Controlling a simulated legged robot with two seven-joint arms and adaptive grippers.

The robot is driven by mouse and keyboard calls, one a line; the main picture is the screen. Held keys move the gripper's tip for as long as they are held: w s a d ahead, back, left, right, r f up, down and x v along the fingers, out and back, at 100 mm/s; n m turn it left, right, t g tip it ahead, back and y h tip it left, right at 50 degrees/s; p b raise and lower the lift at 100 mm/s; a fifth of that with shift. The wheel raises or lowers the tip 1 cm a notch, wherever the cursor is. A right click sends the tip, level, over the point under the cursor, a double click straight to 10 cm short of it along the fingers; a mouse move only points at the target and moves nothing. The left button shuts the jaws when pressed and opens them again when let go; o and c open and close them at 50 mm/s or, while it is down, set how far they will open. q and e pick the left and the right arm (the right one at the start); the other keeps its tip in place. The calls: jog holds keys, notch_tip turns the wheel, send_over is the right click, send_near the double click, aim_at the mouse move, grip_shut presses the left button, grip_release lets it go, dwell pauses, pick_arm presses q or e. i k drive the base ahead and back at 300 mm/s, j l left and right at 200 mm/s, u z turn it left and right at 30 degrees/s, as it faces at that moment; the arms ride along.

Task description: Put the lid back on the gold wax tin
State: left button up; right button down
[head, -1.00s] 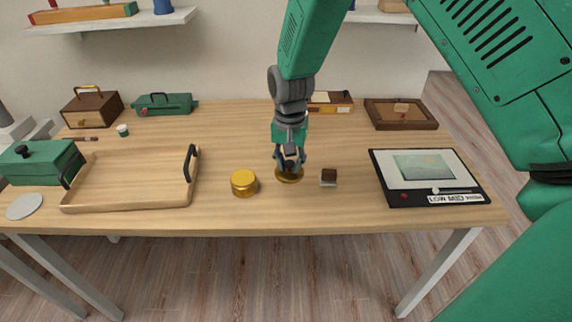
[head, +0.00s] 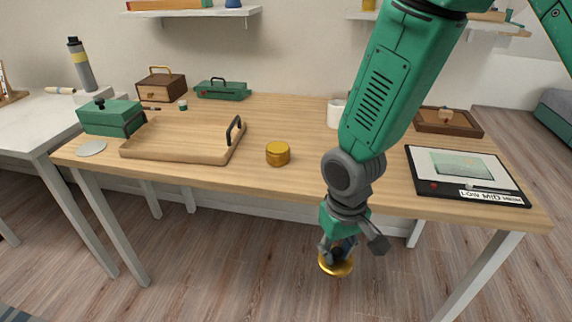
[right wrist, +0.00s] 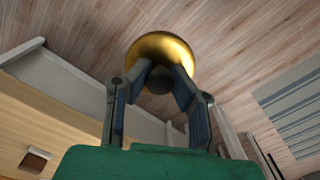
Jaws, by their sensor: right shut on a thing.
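The gold wax tin (head: 278,153) stands upright on the wooden table, near its front edge and right of the wooden tray. My right gripper (head: 338,250) is shut on the gold lid (head: 336,266), in front of the table's front edge and over the floor. In the right wrist view the round gold lid (right wrist: 162,48) sits at the fingertips, its dark knob between the two fingers. The lid is apart from the tin, which is to the left and farther back in the head view. My left gripper is not in view.
The wooden tray (head: 170,152) with black handles lies left of the tin. A black-framed heating plate (head: 466,175) lies at the table's right. A white mug (head: 336,113) stands behind my right arm. The tabletop around the tin is clear.

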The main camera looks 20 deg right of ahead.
aim_at(278, 153)
jog(key=i+l+u, duration=0.15)
jog(key=l+u, duration=0.2)
jog(key=i+l+u, duration=0.1)
jog(key=l+u, duration=0.25)
jog(key=l, duration=0.1)
